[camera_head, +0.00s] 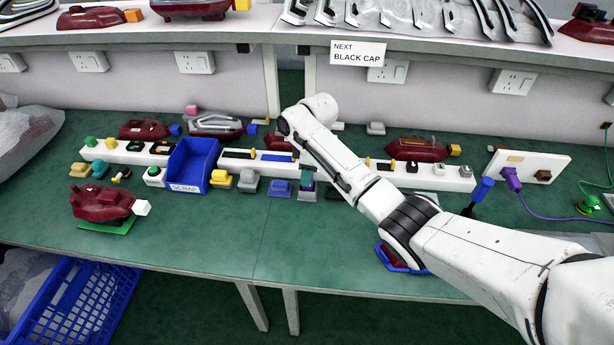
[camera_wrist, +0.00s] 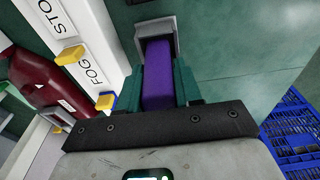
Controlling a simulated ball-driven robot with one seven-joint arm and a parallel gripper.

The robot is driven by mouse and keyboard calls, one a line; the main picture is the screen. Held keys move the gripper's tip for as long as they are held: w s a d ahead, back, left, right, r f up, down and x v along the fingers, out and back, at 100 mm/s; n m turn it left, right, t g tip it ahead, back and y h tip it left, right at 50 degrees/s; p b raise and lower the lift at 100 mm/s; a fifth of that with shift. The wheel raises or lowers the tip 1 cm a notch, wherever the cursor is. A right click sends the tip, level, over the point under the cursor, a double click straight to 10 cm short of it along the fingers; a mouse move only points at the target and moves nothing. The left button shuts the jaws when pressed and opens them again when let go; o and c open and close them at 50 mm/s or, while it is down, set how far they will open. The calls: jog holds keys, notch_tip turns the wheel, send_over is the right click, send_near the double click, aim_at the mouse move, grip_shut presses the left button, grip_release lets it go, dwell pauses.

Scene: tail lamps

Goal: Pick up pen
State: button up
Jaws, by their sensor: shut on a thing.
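My gripper (camera_wrist: 158,88) is shut on a purple block-shaped thing (camera_wrist: 158,65), with one teal finger on each side of it. The far end of the purple thing sits at or inside a grey holder (camera_wrist: 155,25) by the bench. I cannot tell whether the purple thing is the pen, as only a short length shows. In the head view my gripper (camera_head: 307,180) is small, in front of the white rail and right of a grey cap, with the purple thing not clear there. No other pen is plainly seen.
A white rail (camera_head: 458,180) with small parts runs along the green bench (camera_head: 215,240). A blue SCRAP bin (camera_head: 192,165) stands left of my gripper. A dark red lamp (camera_wrist: 40,85) and yellow clips lie left in the wrist view. A blue crate (camera_head: 75,300) is below the bench.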

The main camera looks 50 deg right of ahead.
jog(key=s+a+r+p, duration=0.3)
jog(key=s+r+p, duration=0.5)
jog(key=s+r, duration=0.3)
jog(key=shift+s+r, duration=0.2)
jog(key=shift+s, duration=1.2)
jog(key=shift+d, duration=0.1)
